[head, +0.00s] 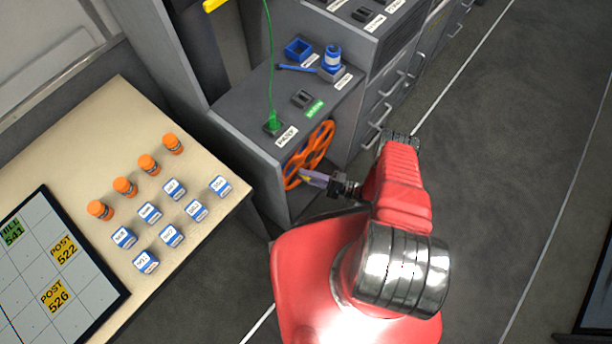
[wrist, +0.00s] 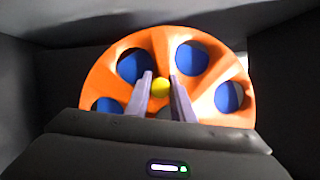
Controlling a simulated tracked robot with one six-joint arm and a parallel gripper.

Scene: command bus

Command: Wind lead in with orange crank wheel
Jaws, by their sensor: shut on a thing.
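The orange crank wheel (head: 325,136) is upright on the side face of a grey cabinet. Blue shows through its openings in the wrist view (wrist: 159,50). My gripper (head: 308,177) reaches the wheel's lower part from the right. In the wrist view my gripper's two grey-purple fingers (wrist: 160,82) are shut on the wheel's yellow knob (wrist: 160,89), one on each side. A green lead (head: 271,60) runs from a green plug (head: 272,123) on the cabinet top up out of the picture. The lower part of the wheel is hidden in the wrist view.
The grey cabinet top (head: 240,107) also holds a blue tray (head: 298,49), a blue-and-white item (head: 332,58) and a dark socket (head: 302,98). A beige table (head: 120,100) with orange bottles and blue-and-white blocks stands left. Open floor (head: 490,150) lies right.

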